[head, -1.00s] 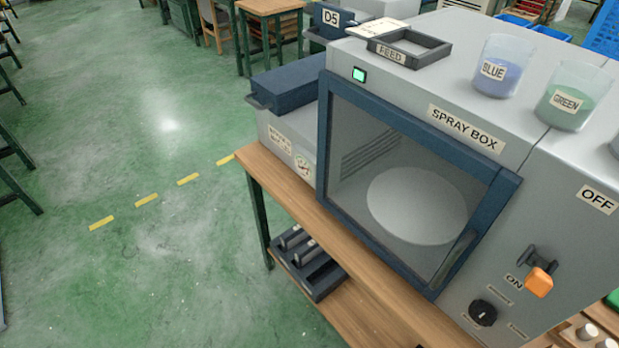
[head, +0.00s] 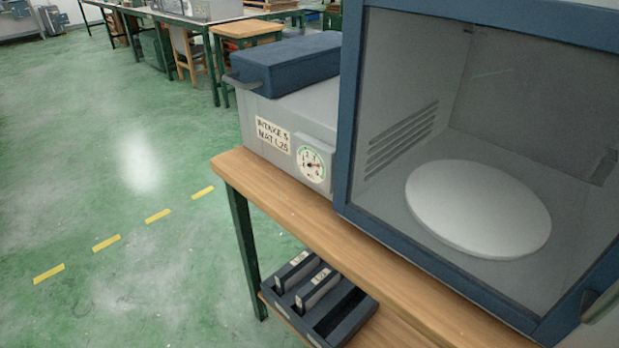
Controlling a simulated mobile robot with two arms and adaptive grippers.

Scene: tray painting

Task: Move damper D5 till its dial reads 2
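A small round dial (head: 312,165) with a white face, a green arc and a red needle is on the front of a grey intake box (head: 272,125). Its numbers are too small to read surely. A label on that box reads roughly "INTAKE 5 MAT L25". A blue block with a handle (head: 285,65) sits on top of the box. The D5 label is out of view now, so I cannot see damper D5's position. Neither of my grippers is in view.
The blue-framed spray box (head: 348,130) stands right of the intake box, with a pale round turntable (head: 478,208) inside. Both stand on a wooden bench (head: 330,235). A dark rack (head: 320,312) with labelled blocks is on the shelf below. The green floor at left is clear.

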